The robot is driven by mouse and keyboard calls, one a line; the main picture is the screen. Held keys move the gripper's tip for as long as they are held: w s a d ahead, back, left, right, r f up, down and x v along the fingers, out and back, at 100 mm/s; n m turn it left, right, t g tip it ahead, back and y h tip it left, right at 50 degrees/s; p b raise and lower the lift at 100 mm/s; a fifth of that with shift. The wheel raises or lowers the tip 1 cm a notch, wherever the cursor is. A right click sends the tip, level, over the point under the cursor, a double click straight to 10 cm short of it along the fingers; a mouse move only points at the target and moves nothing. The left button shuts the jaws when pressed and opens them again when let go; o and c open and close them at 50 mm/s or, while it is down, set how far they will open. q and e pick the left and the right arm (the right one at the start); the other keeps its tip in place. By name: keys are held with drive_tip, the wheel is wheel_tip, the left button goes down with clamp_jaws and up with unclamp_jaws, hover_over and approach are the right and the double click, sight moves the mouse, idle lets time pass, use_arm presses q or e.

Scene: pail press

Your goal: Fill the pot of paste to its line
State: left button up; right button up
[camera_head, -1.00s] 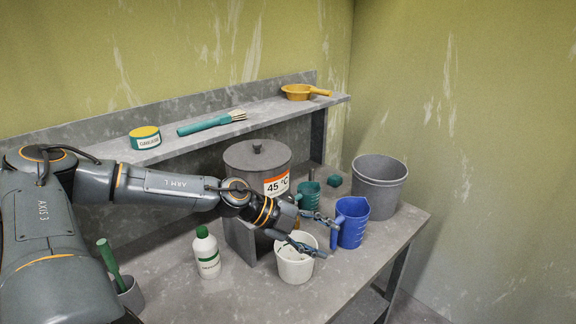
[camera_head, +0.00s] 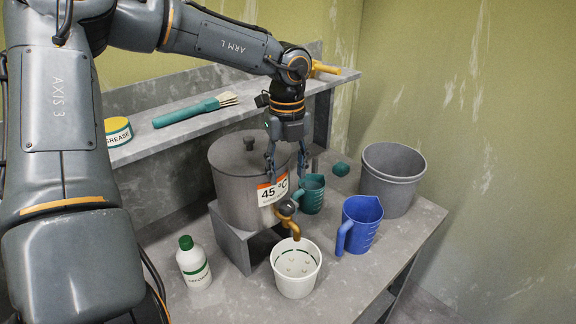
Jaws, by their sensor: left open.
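A white pot (camera_head: 296,283) stands upright on the bench, with a green line and small marks on its pale inner wall. A grey lidded tank (camera_head: 235,181) with a "45 °C" label (camera_head: 272,191) stands on a grey stand (camera_head: 232,240) behind it. The tank's brass tap (camera_head: 290,223) has a dark knob (camera_head: 286,208), and its spout hangs over the pot's rear rim. My left gripper (camera_head: 287,174) points down, open and empty, in front of the tank's right side, above the tap. My right gripper is not in view.
A blue jug (camera_head: 361,222), a green jug (camera_head: 312,193), a small green block (camera_head: 341,169) and a grey pail (camera_head: 390,185) stand to the right. A white bottle (camera_head: 194,265) stands left. The shelf holds a grease tin (camera_head: 118,132), a brush (camera_head: 190,112) and a partly hidden yellow scoop (camera_head: 324,68).

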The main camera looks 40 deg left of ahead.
sight(287, 204)
use_arm(q)
drive_tip(key=shift+s+d+f+b, duration=0.5)
drive_tip(key=shift+s+d, duration=0.15)
drive_tip(key=shift+s, duration=0.1)
wheel_tip(287, 204, down, 2)
drive_tip(key=shift+s+d+f+b, duration=0.15)
drive_tip(key=shift+f+b, duration=0.1)
drive_tip(key=shift+b, duration=0.25)
drive_tip(key=f, duration=0.3)
drive_tip(key=shift+w+a, duration=0.35)
drive_tip(key=shift+f, duration=0.7)
drive_tip(key=c, duration=0.5)
drive_tip(key=shift+c, duration=0.8)
drive_tip(key=shift+n, duration=0.3)
drive_tip(key=n, duration=0.3)
drive_tip(key=shift+n, duration=0.3)
drive_tip(key=shift+d, duration=0.1)
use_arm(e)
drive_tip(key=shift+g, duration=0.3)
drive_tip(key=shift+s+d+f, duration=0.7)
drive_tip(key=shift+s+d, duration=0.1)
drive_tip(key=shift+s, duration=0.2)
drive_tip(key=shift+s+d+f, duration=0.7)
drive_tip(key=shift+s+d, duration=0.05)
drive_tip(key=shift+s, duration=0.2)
